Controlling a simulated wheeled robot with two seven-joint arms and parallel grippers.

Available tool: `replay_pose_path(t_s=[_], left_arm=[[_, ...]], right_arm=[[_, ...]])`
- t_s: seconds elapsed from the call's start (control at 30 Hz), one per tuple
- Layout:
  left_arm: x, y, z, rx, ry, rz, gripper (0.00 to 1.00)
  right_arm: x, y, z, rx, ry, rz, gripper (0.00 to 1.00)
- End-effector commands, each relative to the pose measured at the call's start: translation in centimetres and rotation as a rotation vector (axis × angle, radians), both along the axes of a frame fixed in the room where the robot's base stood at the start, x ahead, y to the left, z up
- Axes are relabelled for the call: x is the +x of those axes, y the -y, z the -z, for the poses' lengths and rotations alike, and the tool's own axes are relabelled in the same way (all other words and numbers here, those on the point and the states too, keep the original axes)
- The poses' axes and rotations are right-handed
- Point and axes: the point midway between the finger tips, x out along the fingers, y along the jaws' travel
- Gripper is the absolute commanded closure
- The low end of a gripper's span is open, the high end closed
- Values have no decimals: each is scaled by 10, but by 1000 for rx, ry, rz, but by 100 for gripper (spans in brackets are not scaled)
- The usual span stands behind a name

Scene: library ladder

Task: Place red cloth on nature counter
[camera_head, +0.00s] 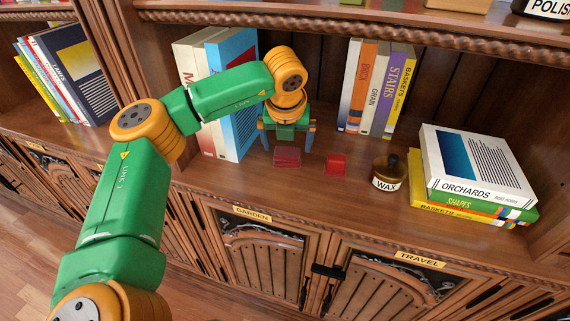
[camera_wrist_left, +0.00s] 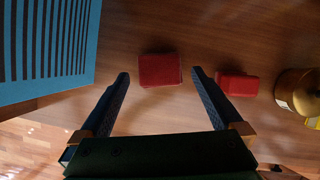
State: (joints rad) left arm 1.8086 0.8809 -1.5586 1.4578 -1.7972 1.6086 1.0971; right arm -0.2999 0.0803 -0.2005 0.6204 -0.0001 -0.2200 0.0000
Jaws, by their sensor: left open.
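A flat dark-red piece (camera_head: 287,157), which looks like the folded red cloth, lies on the wooden counter (camera_head: 345,205) in front of the upright books. My left gripper (camera_head: 287,139) is open above and just behind it, pointing down. In the left wrist view the cloth (camera_wrist_left: 160,70) sits between the two open fingertips (camera_wrist_left: 160,75), apart from both. A second, smaller red block (camera_head: 335,164) lies just to its right; it also shows in the left wrist view (camera_wrist_left: 237,84). I can read no nature label; my right gripper is not in view.
A wax jar (camera_head: 390,172) and a stack of lying books (camera_head: 475,165) stand to the right. Upright books (camera_head: 232,80) stand close on the left, and more (camera_head: 375,88) behind. Labels below read GARDEN (camera_head: 252,213) and TRAVEL (camera_head: 419,259). The counter's front strip is clear.

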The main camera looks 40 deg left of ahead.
Motion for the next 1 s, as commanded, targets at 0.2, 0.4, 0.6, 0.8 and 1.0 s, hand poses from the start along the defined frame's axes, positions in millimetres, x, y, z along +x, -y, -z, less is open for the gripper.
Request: replay_pose_path(t_s=[0.2,0.4,0.6,0.8,1.0], left_arm=[[-35,23,-16,2,2,9,0],[-85,53,-18,3,3,7,0],[-108,67,-24,2,2,2,0],[-111,69,-24,2,0,1,0],[-111,68,-24,1,-1,1,0]], right_arm=[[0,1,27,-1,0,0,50],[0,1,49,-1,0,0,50],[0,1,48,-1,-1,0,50],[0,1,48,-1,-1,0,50],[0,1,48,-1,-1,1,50]])
